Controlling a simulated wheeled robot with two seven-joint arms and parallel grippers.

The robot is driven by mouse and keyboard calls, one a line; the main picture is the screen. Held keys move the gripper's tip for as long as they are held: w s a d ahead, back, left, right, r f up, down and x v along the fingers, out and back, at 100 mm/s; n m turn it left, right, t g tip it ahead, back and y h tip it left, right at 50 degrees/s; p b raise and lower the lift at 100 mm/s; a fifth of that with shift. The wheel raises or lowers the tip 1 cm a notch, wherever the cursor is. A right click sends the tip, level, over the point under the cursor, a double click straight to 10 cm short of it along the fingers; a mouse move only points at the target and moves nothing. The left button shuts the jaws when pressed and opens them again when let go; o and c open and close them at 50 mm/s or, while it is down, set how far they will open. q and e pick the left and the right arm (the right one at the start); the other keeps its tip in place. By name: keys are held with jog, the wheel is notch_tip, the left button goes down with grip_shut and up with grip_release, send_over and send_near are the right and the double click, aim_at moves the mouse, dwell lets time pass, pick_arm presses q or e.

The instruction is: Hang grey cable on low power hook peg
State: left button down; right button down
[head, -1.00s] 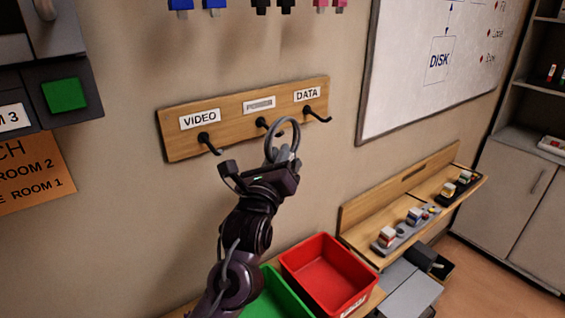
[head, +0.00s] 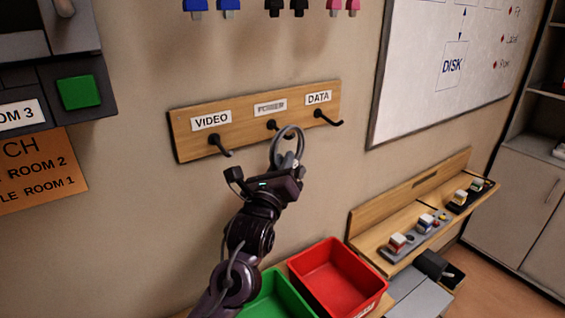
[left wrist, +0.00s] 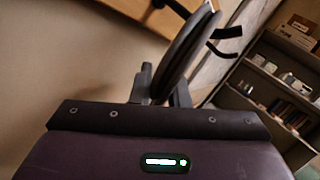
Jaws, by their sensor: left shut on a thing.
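The grey cable (head: 277,151) is a coiled loop held upright in my left gripper (head: 290,165), which is shut on its lower part. The loop is in front of the POWER peg (head: 271,125), the black middle hook on the wooden board (head: 180,137). The loop's top overlaps this peg in the head view; I cannot tell whether the peg passes through it. In the left wrist view the cable (left wrist: 184,52) rises edge-on from the fingers, beside dark hooks (left wrist: 228,32). My right gripper is not in view.
The VIDEO peg (head: 219,145) and DATA peg (head: 328,117) flank the middle one and are empty. Below are a green bin (head: 270,300) and a red bin (head: 335,245). A wooden shelf (head: 372,240) with small devices stands at the right. A whiteboard (head: 395,110) hangs above it.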

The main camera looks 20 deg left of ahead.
pick_arm(q)
jog(key=c, duration=1.3)
grip_release()
jog(key=shift+f, duration=0.1)
